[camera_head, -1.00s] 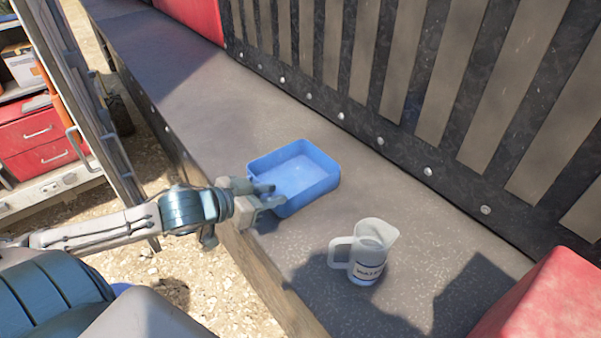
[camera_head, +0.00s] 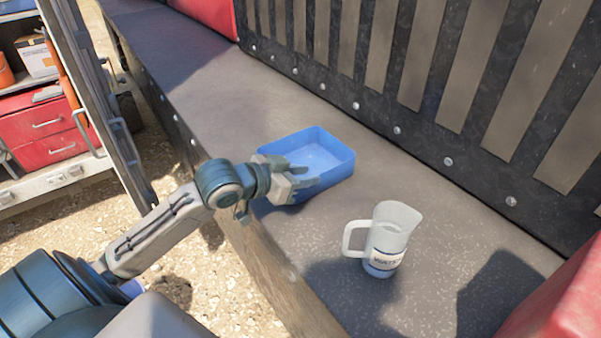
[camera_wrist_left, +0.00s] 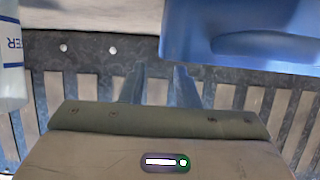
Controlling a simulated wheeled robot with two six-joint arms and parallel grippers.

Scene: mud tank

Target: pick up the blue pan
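The blue pan (camera_head: 331,168) is an open rectangular tray lying flat on the dark stone ledge (camera_head: 230,115). My left gripper (camera_head: 311,180) is at the pan's near side and covers part of its near wall. In the left wrist view the pan (camera_wrist_left: 240,40) fills the upper right, beside the fingers and not between them. The left gripper (camera_wrist_left: 160,80) is open, its two fingers apart with nothing between them. I cannot tell whether a finger touches the pan. My right gripper is not in view.
A clear measuring jug with a "WATER" label (camera_head: 385,240) stands on the ledge right of the pan, and shows at the left wrist view's left edge (camera_wrist_left: 12,60). A slatted dark wall (camera_head: 400,130) rises behind. A red block (camera_head: 560,300) is at lower right.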

